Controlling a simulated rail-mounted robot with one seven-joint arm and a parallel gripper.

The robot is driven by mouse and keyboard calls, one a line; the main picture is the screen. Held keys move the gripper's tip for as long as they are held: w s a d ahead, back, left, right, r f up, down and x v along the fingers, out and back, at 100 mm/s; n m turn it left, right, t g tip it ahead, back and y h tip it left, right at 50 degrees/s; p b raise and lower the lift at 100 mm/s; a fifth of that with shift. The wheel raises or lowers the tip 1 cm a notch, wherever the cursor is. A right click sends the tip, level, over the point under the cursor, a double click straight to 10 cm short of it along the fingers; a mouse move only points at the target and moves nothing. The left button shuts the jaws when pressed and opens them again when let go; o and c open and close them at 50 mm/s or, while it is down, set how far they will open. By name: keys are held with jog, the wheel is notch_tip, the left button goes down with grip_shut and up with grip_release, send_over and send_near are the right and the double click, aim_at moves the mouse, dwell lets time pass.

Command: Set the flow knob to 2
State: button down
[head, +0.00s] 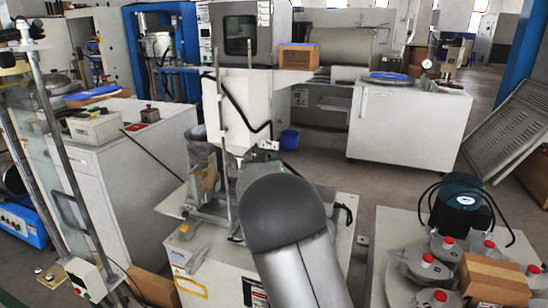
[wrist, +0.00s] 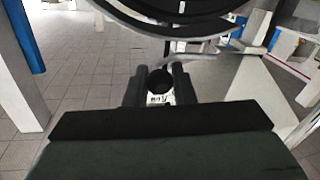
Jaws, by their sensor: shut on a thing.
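In the wrist view my gripper (wrist: 158,88) has its two dark fingers on either side of a small dark round knob (wrist: 160,79), shut on it. A small white patch with dark marks (wrist: 159,99) shows just below the knob between the fingers; the marks are too small to read, so the knob's setting cannot be told. In the head view my grey arm covers the middle of the white testing machine (head: 238,105), and the gripper and knob are hidden behind it.
A large dark ring-shaped part (wrist: 170,22) hangs close above the fingers in the wrist view. In the head view a bench (head: 385,225) at right bears a dark motor (head: 461,200), several red-capped grey parts and a cardboard box (head: 493,278). A white cabinet (head: 120,165) stands left.

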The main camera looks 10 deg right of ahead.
jog(key=c, duration=1.3)
grip_release()
jog(key=p+v, duration=0.3)
jog(key=v, duration=1.4)
jog(key=shift+s+p, duration=0.25)
jog(key=shift+p, duration=0.15)
jog(key=s+r+n+g+y+p, duration=0.2)
jog(key=s+r+g+y+p, duration=0.5)
jog(key=r+p, duration=0.65)
jog(key=s+d+r+g+p, duration=0.2)
jog(key=s+p, duration=0.3)
jog(key=s, duration=0.4)
jog(key=s+d+r+g+p, duration=0.3)
jog(key=s+p, duration=0.3)
jog(key=s, duration=0.3)
jog(key=s+d+r+g+h+p, duration=0.1)
jog(key=s+g+p, duration=0.3)
jog(key=s, duration=0.5)
jog(key=shift+s+d+r+g+p, duration=0.2)
jog(key=shift+d+r+p, duration=0.25)
jog(key=shift+p, duration=0.05)
jog(key=shift+s+d+r+g+p, duration=0.2)
jog(key=shift+d+r+p, duration=0.25)
